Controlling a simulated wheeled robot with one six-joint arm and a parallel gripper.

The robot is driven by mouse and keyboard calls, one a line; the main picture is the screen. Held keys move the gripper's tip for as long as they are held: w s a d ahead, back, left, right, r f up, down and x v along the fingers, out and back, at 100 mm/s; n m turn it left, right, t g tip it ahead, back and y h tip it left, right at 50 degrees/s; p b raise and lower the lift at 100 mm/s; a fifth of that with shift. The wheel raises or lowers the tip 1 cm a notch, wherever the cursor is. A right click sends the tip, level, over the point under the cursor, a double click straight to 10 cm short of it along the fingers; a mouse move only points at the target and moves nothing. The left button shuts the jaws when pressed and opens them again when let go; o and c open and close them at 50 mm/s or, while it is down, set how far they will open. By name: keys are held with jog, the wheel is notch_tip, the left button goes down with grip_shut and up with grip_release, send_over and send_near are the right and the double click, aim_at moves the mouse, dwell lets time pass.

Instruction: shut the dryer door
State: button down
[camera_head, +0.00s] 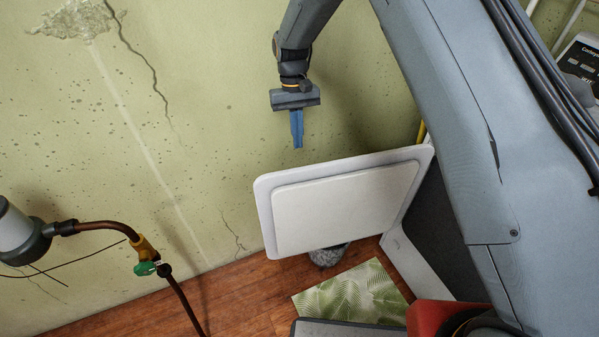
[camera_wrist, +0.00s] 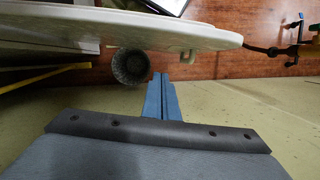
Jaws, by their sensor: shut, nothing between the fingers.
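The dryer door (camera_head: 345,207) is a white rounded panel standing open, swung out from the dryer (camera_head: 405,262) at the right. Much of the dryer is hidden behind my arm. My gripper (camera_head: 298,146) has blue fingers, shut and empty, pointing down just above the door's upper edge in the head view, with the wall behind. In the wrist view the fingertips (camera_wrist: 160,77) lie just below the white door's edge (camera_wrist: 190,38) in the picture. A small pale tab shows on the door near them. I cannot tell whether the fingers touch the door.
A grey woven basket (camera_wrist: 130,67) is on the floor by the wall, partly hidden by the door in the head view. A green leaf-patterned mat (camera_head: 355,293) lies in front. A copper pipe with a green-handled valve (camera_head: 145,268) stands at left. The green wall is close behind my gripper.

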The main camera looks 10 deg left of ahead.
aim_at(300, 176)
jog(key=shift+s+d+f+p, duration=0.25)
jog(key=shift+s+f+p, duration=0.8)
jog(key=shift+f, duration=0.65)
jog(key=shift+s+d+f+p, duration=0.25)
jog(key=shift+s+f+p, duration=0.7)
jog(key=shift+f, duration=0.7)
jog(key=shift+s+d+f+p, duration=0.25)
jog(key=shift+s+f+p, duration=0.8)
jog(key=shift+f, duration=0.65)
jog(key=shift+w, duration=0.1)
